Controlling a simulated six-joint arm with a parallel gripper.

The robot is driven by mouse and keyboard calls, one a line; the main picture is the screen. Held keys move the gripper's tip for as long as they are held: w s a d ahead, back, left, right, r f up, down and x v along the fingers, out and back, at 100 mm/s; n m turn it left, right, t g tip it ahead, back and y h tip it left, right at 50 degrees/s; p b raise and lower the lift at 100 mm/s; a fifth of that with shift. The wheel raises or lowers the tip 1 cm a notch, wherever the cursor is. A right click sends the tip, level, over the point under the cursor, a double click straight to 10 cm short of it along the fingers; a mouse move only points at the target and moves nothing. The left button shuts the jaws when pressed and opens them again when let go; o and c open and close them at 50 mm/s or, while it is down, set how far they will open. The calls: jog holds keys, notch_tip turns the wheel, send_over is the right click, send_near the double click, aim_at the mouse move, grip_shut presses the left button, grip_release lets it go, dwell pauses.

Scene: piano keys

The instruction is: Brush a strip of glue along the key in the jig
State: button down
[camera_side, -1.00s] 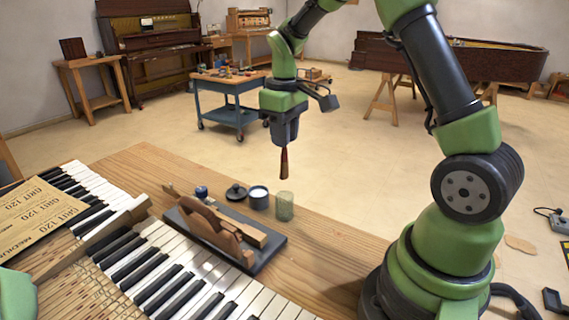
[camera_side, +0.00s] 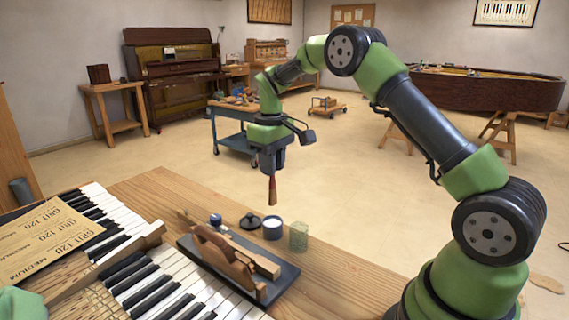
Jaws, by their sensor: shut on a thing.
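My gripper (camera_side: 270,170) is shut on a brush (camera_side: 272,190) with a dark red handle, which hangs upright, bristles not clearly seen. The brush is in the air above an open pot (camera_side: 272,228) with white contents, likely the glue. The jig (camera_side: 285,292) is a dark base on the bench carrying a wooden key (camera_side: 262,264) and a brown curved wooden part (camera_side: 213,248). The gripper and brush are behind and above the jig, apart from it.
A dark lid (camera_side: 250,221), a small blue-topped jar (camera_side: 216,220) and a greenish glass (camera_side: 299,236) stand close to the pot. The piano keyboard (camera_side: 185,290) and sandpaper sheets (camera_side: 45,235) lie in front and left. The bench (camera_side: 345,270) is clear at right.

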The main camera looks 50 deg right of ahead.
aim_at(272, 182)
jog(key=shift+w+f, duration=0.1)
jog(key=shift+f, duration=2.9)
jog(key=shift+f, duration=0.6)
jog(key=shift+r, duration=3.55)
